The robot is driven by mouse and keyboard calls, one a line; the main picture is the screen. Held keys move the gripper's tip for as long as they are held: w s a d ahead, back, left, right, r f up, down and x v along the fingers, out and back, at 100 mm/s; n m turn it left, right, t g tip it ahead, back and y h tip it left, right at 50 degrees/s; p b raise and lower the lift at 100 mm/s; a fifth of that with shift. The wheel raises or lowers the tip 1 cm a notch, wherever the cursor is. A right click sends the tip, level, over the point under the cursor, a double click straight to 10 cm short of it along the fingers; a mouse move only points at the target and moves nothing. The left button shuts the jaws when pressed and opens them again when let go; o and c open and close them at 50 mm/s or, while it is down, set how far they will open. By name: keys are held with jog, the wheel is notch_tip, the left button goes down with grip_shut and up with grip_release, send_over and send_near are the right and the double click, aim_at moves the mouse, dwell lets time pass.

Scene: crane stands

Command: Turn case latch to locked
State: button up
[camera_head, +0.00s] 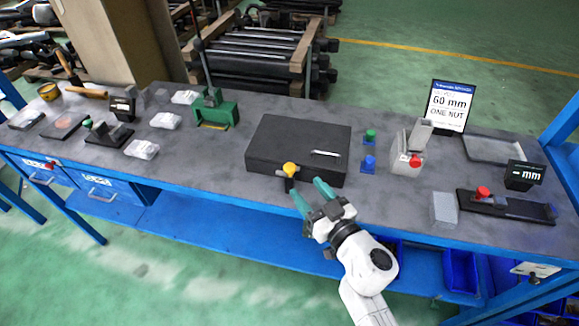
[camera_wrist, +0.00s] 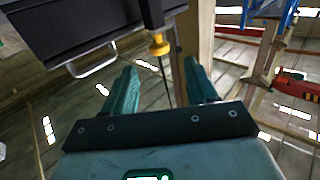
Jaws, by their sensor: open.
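A black case (camera_head: 300,143) lies closed on the workbench. A yellow latch knob (camera_head: 290,170) sits at its front face, left of the middle of that edge. In the wrist view the yellow knob (camera_wrist: 158,45) is beyond my fingertips, roughly in line with the space between them, and a dark bar stands above it. My gripper (camera_head: 312,190) is in front of the case, its teal fingers spread and empty. In the wrist view both fingers of my gripper (camera_wrist: 160,75) are apart, with nothing between them. I cannot tell whether a fingertip touches the case.
A blue button block (camera_head: 368,164) and a grey device with a red knob (camera_head: 410,150) stand right of the case. A green press (camera_head: 213,110) stands to its left. The blue workbench edge (camera_head: 225,193) runs below my fingers. A sign (camera_head: 448,107) stands at the back right.

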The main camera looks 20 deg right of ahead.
aim_at(293, 172)
jog(key=w, duration=0.3)
jog(key=w+a, duration=0.1)
jog(key=w, duration=0.2)
jog(key=w+b, duration=0.1)
jog(key=w, duration=0.2)
jog(key=shift+a, duration=0.2)
jog(key=c, duration=1)
